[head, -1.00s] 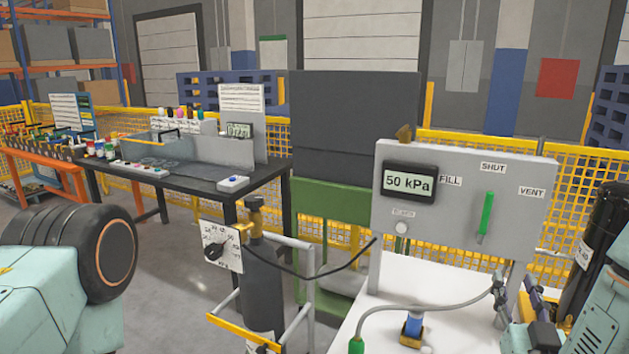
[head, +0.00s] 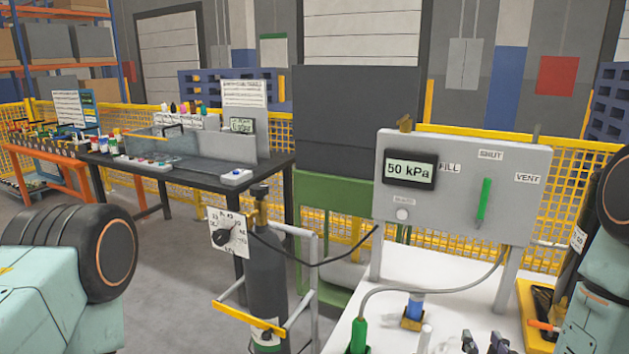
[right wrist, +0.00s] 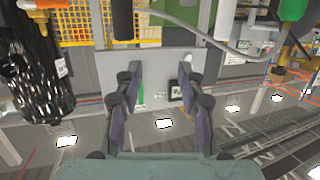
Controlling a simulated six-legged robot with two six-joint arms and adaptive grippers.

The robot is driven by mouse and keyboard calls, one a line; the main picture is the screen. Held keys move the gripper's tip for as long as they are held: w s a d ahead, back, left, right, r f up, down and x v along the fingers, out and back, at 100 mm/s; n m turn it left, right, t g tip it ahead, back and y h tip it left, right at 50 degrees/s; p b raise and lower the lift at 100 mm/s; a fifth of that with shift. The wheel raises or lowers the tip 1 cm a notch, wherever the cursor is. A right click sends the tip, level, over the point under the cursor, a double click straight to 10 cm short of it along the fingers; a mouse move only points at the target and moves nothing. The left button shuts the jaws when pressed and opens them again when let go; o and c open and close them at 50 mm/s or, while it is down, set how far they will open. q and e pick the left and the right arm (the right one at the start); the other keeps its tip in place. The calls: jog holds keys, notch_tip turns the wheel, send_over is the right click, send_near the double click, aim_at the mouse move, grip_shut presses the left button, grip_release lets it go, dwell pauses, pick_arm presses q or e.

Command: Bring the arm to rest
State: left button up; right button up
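My right gripper (head: 484,343) shows at the bottom of the head view, low over the white table top (head: 455,285), its fingers apart. In the right wrist view, which looks upside down, my right gripper (right wrist: 160,98) is open with nothing between its fingers. The grey panel (head: 460,225) stands behind it, apart from it. Its display (head: 409,170) reads 50 kPa, and its green lever (head: 484,203) stands nearly upright below the SHUT label. My left arm shows at the left edge, but its gripper is out of view.
A grey hose (head: 430,288) runs to a green-ended connector (head: 358,335) on the table. A blue fitting (head: 415,306) stands in a yellow base. A gas cylinder (head: 267,280) with a dial plate (head: 228,232) stands left. A yellow tray (head: 528,310) lies near my right arm.

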jog(key=s+a+f+n+g+y+b, duration=0.1)
jog(key=s+a+f+g+b, duration=0.15)
jog(key=s+f+g, duration=0.6)
jog(key=s+a+f+g+y+b, duration=0.1)
jog(key=s+a+f+g, duration=0.25)
jog(key=s+f, duration=0.95)
jog(key=s+a+f+g+b, duration=0.1)
jog(key=s+f+g, duration=0.1)
jog(key=s, duration=0.7)
jog(key=shift+s+a+f+g, duration=0.2)
jog(key=shift+s+f+g, duration=0.15)
jog(key=shift+g, duration=0.35)
jog(key=shift+s+r, duration=0.1)
